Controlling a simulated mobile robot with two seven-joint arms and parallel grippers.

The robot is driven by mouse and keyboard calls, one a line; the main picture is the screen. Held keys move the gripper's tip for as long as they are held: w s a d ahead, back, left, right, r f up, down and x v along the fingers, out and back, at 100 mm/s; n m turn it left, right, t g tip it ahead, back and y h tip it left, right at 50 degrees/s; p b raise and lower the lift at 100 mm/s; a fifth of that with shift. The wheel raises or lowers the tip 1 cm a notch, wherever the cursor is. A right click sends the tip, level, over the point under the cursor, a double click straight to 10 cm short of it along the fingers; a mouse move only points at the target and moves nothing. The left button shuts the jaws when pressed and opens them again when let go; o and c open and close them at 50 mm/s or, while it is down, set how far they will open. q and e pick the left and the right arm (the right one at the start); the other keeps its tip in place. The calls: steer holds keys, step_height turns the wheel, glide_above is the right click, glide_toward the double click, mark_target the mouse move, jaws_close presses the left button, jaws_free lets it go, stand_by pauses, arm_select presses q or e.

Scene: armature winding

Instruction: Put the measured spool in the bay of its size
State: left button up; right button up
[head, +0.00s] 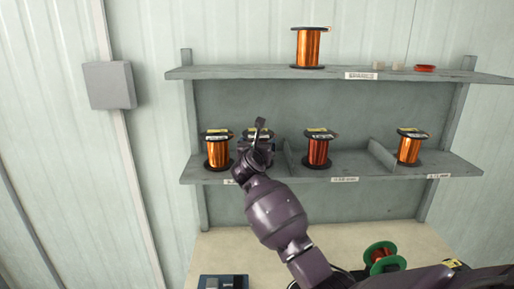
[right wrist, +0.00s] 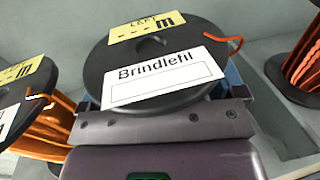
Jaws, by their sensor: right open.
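A spool with a black flange (right wrist: 110,70), a white Brindlefil label (right wrist: 165,75) and a yellow tag fills the middle of the right wrist view. In the head view it stands in the left bay of the lower shelf (head: 335,176), mostly hidden behind my right gripper (head: 258,138). My right gripper is open, with its jaws on either side of this spool, below its top flange. I cannot tell whether they touch it. An orange spool (head: 217,151) stands beside it on the left. My left gripper is not in view.
Dividers (head: 288,160) split the lower shelf. A darker spool (head: 318,150) stands in the middle bay and an orange one (head: 409,149) in the right bay. Another spool (head: 308,48) stands on the upper shelf (head: 230,72). A green-flanged spool (head: 381,250) is below, near my arm.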

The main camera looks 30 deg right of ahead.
steer(key=b+v, duration=0.1)
steer(key=v, duration=1.1)
steer(key=s+a+f+m+y, duration=0.2)
steer(key=s+f+m+y, duration=0.2)
steer(key=s+f+m, duration=0.4)
steer(key=s+a+f+m+g+y, duration=0.1)
steer(key=s+a+f+m+y, duration=0.2)
steer(key=s+f+m, duration=0.6)
steer(key=s+a+f+m+y, duration=0.3)
steer(key=s+f+m, duration=0.6)
steer(key=f, duration=1.1)
steer(key=s+y, duration=0.2)
steer(key=s, duration=0.2)
steer(key=shift+f+g, duration=0.25)
steer(key=shift+g, duration=0.05)
steer(key=shift+s, duration=0.1)
